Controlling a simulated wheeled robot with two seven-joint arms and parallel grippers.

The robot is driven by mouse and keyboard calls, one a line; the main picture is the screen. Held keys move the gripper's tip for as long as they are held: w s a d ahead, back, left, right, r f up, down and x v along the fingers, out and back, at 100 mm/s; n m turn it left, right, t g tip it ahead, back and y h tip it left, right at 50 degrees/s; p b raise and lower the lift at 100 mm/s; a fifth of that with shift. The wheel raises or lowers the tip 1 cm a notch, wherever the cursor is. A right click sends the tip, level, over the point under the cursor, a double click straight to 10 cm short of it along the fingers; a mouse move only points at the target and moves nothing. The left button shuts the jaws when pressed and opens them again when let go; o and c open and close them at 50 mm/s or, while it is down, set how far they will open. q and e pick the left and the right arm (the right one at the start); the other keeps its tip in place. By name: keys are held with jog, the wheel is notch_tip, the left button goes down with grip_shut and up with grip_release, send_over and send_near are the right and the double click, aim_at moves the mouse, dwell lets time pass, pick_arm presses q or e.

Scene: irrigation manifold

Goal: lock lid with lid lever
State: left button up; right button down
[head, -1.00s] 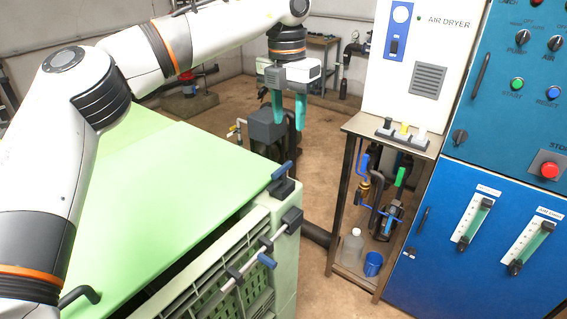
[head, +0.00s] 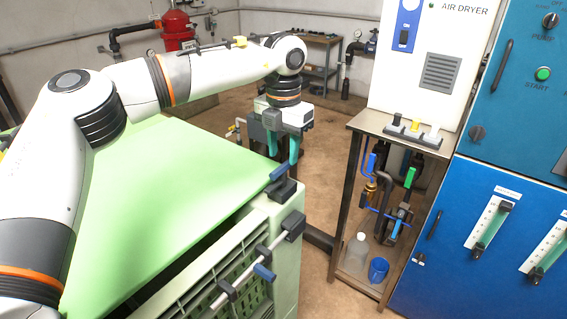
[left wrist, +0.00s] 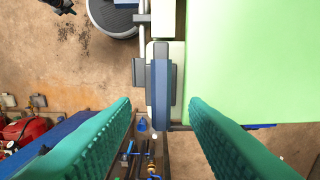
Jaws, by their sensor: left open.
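The pale green lid (head: 190,190) lies over the green box (head: 286,255), with a dark gap under its front edge. It also shows in the left wrist view (left wrist: 250,60). The lid lever (head: 280,172), with a blue handle, sits on a dark mount at the lid's right corner. My left gripper (head: 283,155) is open, fingers pointing down, just above and behind the lever. In the left wrist view the blue lever (left wrist: 161,90) appears between the spread teal fingers (left wrist: 160,106); no contact is visible. My right gripper is not in view.
A rod with a second blue handle (head: 264,272) and dark clamps runs along the box front. A metal stand (head: 352,200) with valves, a bottle and a blue cup is to the right, beside the blue cabinet (head: 470,230).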

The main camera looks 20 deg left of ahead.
aim_at(283, 164)
pick_arm(q)
jog(key=f, duration=0.3)
jog(key=f+p, duration=0.1)
jog(key=f, duration=0.1)
jog(key=shift+w, duration=0.25)
jog(key=shift+s+f, duration=0.1)
jog(key=shift+f, duration=0.05)
grip_shut()
